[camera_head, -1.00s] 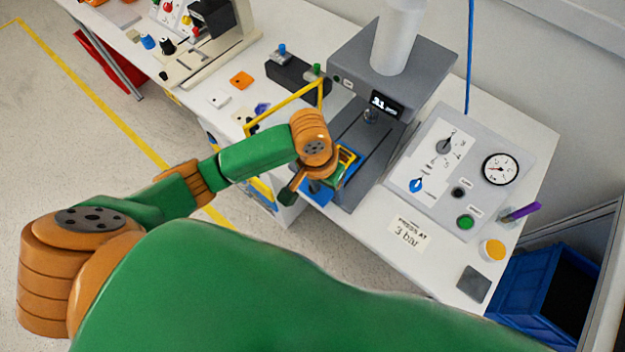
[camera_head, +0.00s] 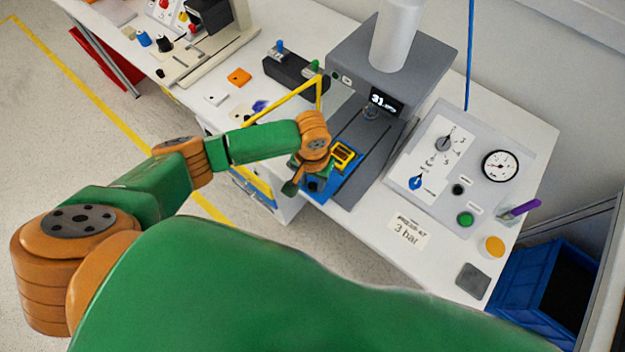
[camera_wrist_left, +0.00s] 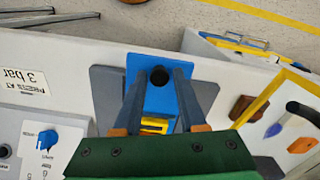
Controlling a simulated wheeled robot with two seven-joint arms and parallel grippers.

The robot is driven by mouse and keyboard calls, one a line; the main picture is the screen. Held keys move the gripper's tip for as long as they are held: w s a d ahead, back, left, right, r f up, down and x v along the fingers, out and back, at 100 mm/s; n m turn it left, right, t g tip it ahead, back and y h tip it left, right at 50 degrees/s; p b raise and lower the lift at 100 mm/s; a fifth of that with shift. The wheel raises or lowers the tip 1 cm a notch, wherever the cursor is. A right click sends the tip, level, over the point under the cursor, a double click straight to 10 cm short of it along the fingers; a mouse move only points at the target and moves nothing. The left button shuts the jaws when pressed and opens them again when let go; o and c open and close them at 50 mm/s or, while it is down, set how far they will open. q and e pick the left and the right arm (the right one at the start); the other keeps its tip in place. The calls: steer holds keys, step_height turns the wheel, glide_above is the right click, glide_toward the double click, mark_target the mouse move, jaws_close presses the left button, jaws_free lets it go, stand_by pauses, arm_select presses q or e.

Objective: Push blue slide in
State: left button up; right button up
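The blue slide (camera_head: 318,187) lies at the front of the grey press (camera_head: 352,187), partly hidden by my left wrist in the head view. A yellow-rimmed part (camera_head: 343,154) sits on it. In the left wrist view the blue slide (camera_wrist_left: 158,98) carries a black round knob (camera_wrist_left: 160,76) at its outer end, and the yellow part (camera_wrist_left: 154,125) shows between my fingers. My left gripper (camera_head: 292,186) is over the slide. In the wrist view its two fingers (camera_wrist_left: 160,82) stand apart, one on each side of the knob; contact is unclear. My right gripper is not in view.
A yellow frame (camera_head: 284,105) stands left of the press, close to my left forearm. A control panel (camera_head: 468,160) with knobs and a gauge is at the right, by a "3 bar" label (camera_head: 408,229). The press head (camera_head: 392,65) overhangs the slide's inner end.

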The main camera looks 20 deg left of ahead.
arm_select(q)
jaws_close()
steer(key=shift+w, duration=0.15)
stand_by(1.0)
